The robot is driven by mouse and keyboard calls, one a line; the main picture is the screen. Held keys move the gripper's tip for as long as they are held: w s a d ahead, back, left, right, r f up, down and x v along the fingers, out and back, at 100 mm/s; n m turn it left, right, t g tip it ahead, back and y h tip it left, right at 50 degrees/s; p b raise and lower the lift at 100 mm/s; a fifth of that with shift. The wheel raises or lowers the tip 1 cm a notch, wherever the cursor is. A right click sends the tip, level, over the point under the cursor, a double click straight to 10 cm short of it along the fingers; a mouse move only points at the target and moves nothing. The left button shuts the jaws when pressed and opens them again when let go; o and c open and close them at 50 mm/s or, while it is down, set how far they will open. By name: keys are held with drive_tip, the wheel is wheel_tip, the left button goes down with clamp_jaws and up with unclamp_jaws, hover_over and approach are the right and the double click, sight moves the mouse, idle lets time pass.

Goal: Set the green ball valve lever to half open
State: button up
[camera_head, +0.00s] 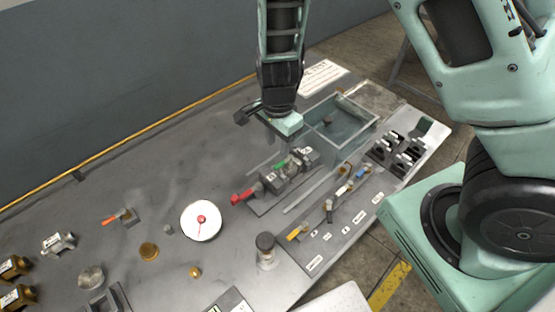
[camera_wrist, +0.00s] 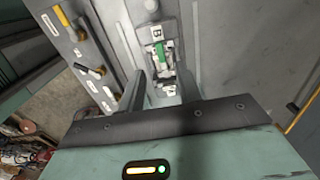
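The green ball valve lever (camera_head: 281,163) lies on a grey valve fixture (camera_head: 290,170) near the middle of the bench. In the wrist view the green lever (camera_wrist: 161,52) lies roughly along the line between a label B (camera_wrist: 157,33) and a label A (camera_wrist: 171,91). My gripper (camera_head: 283,128) hangs above the fixture, on its far side in the head view. In the wrist view my gripper (camera_wrist: 160,72) has its two dark fingers apart, with the fixture seen between them and nothing held. The fingers appear apart from the lever; their exact height above it is unclear.
A red handle (camera_head: 242,196) sticks out at the fixture's left end. A panel of small yellow, white and blue levers (camera_head: 344,189) lies to its right. A clear-walled bin (camera_head: 340,122) stands behind. A white dial (camera_head: 201,220) and a dark-capped cylinder (camera_head: 265,250) stand left and in front.

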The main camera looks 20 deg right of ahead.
sight(278, 166)
wheel_tip(278, 166, down, 8)
drive_tip(key=shift+r, duration=0.2)
drive_tip(key=shift+c, duration=0.3)
clamp_jaws()
